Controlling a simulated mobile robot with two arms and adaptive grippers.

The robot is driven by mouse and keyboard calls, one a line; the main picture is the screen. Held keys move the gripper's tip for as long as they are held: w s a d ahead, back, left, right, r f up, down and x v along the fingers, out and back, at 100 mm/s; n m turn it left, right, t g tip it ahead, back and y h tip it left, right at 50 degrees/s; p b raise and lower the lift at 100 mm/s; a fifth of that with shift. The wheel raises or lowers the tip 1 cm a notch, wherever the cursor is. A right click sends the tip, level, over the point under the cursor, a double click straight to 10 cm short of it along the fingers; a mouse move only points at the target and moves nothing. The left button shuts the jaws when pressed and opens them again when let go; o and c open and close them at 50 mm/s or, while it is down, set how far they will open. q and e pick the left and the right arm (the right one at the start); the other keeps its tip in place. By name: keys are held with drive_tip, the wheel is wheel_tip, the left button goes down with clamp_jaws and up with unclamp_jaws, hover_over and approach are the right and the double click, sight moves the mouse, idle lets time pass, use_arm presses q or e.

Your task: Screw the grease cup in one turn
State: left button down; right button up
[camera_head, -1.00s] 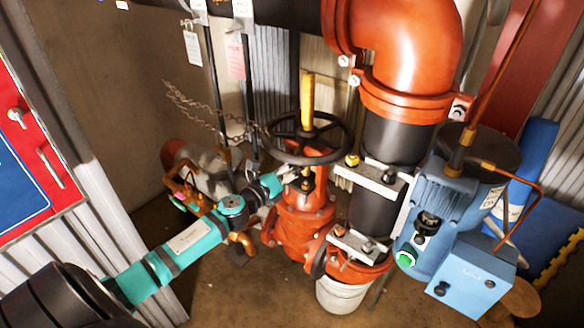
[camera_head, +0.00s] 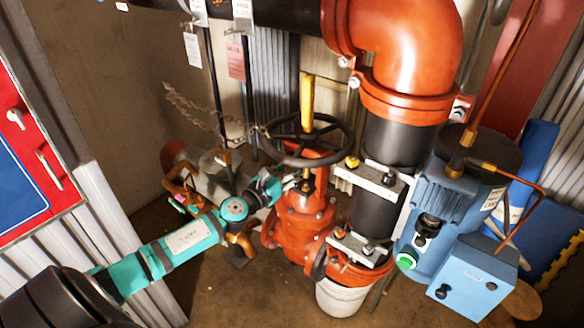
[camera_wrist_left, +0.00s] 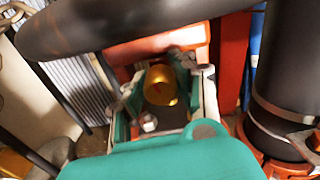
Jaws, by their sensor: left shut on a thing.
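The grease cup (camera_wrist_left: 160,85) is a round brass piece with a small red mark, seen in the left wrist view. My left gripper (camera_wrist_left: 158,90) is shut on it, with a finger on each side. In the head view my left gripper (camera_head: 298,182) reaches from the left to the front of the red valve body (camera_head: 305,222), under the black handwheel (camera_head: 308,140). The cup is not clearly visible in the head view, hidden around the fingers. My right gripper is not in view.
A yellow-topped stem (camera_head: 307,100) rises through the handwheel. A large red pipe elbow (camera_head: 405,45) and a blue pump (camera_head: 450,205) stand to the right. A white bucket (camera_head: 342,297) stands below. A chain (camera_head: 200,110) hangs behind my arm.

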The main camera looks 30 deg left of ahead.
use_arm(q)
drive_tip(key=shift+f, duration=0.1)
idle(0.3)
drive_tip(key=c, duration=1)
unclamp_jaws()
drive_tip(key=s, duration=1.2)
drive_tip(key=shift+a, duration=0.45)
